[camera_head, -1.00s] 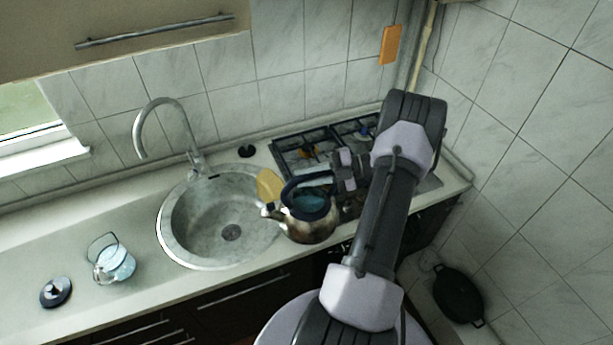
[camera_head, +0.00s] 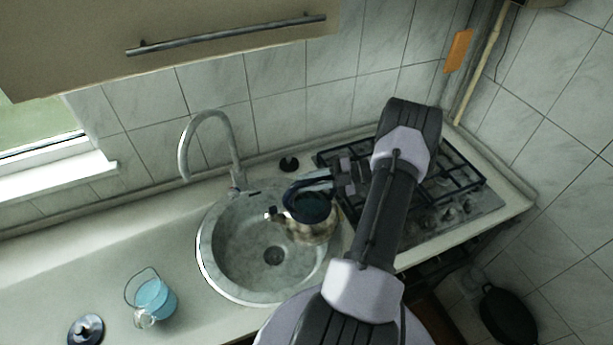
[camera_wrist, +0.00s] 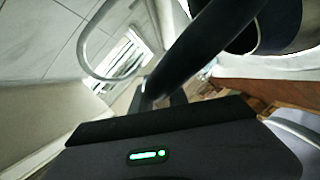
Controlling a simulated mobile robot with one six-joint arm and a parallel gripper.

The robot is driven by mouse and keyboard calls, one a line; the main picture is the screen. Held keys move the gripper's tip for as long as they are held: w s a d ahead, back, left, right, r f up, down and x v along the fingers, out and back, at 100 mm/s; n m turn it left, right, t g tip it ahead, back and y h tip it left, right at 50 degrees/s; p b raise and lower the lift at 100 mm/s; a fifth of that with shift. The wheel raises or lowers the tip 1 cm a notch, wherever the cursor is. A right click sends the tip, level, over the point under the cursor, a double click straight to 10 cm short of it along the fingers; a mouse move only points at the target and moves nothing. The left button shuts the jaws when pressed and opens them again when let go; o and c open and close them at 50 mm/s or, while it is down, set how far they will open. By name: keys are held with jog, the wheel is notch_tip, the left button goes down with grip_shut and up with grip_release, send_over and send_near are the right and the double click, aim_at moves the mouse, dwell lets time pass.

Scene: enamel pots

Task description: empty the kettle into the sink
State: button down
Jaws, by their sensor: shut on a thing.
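The kettle (camera_head: 318,232) has a shiny metal body, a dark blue round top and a dark arched handle. In the head view it hangs over the right part of the round grey sink (camera_head: 207,262), its short spout pointing left over the basin. It looks near upright; I cannot tell its exact tilt. My gripper (camera_head: 346,178) is shut on the handle from the right. In the wrist view the dark handle (camera_wrist: 205,45) crosses the upper middle, with part of the kettle body at upper right. No stream from the spout shows.
The curved tap (camera_head: 210,118) stands behind the sink, left of the kettle. A blue jug (camera_head: 156,297) and a dark lid (camera_head: 86,329) are on the left counter. The gas hob (camera_head: 455,190) is right of the sink, partly behind my arm. A small black knob (camera_head: 289,163) sits behind the sink.

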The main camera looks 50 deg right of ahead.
aim_at(292, 184)
jog(key=shift+w+a+r+g+p, duration=0.3)
jog(key=shift+w+a+r+p, duration=0.1)
jog(key=shift+p, duration=0.15)
jog(key=w+a+g+h, duration=0.1)
jog(key=a+r+n+h+p, duration=0.1)
jog(key=a, duration=0.1)
jog(key=shift+w+g, duration=0.35)
jog(key=shift+g, duration=0.05)
jog(key=w+a+f+g+h+b, duration=0.1)
jog(key=a+b, duration=0.1)
jog(key=w+a+f+g+h+b, duration=0.1)
jog(key=w+a+h+b, duration=0.1)
jog(key=w+a+f+n+g+h+b, duration=0.1)
jog(key=a+h+b, duration=0.1)
jog(key=a, duration=0.1)
jog(key=shift+w, duration=0.15)
jog(key=w+a+f+n+g+h+p, duration=0.1)
jog(key=w+a+f+g+h+p, duration=0.3)
jog(key=a+f, duration=0.4)
jog(key=shift+w+a+g+h+p, duration=0.3)
jog(key=shift+w+a+h+p, duration=0.4)
jog(key=shift+h+p, duration=0.5)
jog(key=shift+w+d, duration=0.1)
jog(key=shift+d, duration=0.05)
dwell(2.0)
